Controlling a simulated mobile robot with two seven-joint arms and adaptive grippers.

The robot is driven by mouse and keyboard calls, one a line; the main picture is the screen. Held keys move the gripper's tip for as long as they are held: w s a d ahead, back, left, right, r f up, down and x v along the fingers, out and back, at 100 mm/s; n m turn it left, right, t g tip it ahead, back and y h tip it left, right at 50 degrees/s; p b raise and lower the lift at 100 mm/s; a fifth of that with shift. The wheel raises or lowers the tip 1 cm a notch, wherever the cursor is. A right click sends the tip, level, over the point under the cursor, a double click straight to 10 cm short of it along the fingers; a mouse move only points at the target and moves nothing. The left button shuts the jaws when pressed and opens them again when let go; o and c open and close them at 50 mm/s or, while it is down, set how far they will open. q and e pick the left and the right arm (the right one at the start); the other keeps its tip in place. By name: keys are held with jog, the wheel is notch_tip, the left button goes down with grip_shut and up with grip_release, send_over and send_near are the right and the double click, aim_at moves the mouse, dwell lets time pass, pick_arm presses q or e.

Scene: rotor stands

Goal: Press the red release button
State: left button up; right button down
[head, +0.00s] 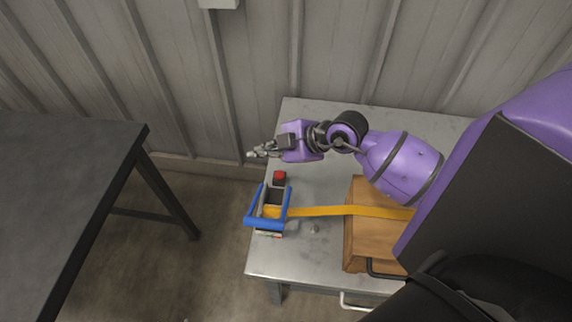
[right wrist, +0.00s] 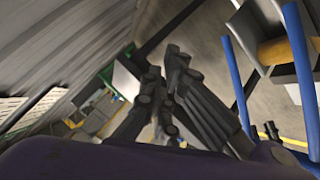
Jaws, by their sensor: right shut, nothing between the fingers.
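The red release button (head: 280,175) sits on the far end of a ratchet device (head: 273,196) with a blue handle (head: 265,222) and an orange strap (head: 350,211). The device lies at the left edge of a grey metal table. My right gripper (head: 255,154) is shut and empty, above and a little to the left of the button, apart from it. In the right wrist view the shut fingers (right wrist: 164,66) are in the middle, and the blue handle (right wrist: 300,75) is at the right. I cannot make out the button there. My left gripper is out of view.
The strap runs over a wooden block (head: 362,238) on the metal table (head: 300,264). A dark table (head: 70,170) stands at the left, with a floor gap between the tables. A ribbed grey wall (head: 260,60) rises behind.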

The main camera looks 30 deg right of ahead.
jog(key=d+h, duration=0.1)
jog(key=d, duration=0.1)
jog(key=b, duration=0.4)
send_over(279, 175)
jog(key=a, duration=0.2)
jog(key=shift+m+g, duration=0.3)
jog(key=f, duration=0.7)
jog(key=shift+s+d, duration=0.25)
jog(key=shift+s, duration=0.1)
jog(key=shift+f+b, duration=0.5)
jog(key=shift+f, duration=0.4)
jog(key=shift+w+f, duration=0.2)
jog(key=shift+f, duration=0.35)
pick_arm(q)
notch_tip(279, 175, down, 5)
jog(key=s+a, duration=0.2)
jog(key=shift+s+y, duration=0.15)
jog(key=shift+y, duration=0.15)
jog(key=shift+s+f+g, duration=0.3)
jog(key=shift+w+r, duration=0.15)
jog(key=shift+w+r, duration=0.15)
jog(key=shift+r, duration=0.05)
pick_arm(e)
jog(key=shift+f, duration=0.4)
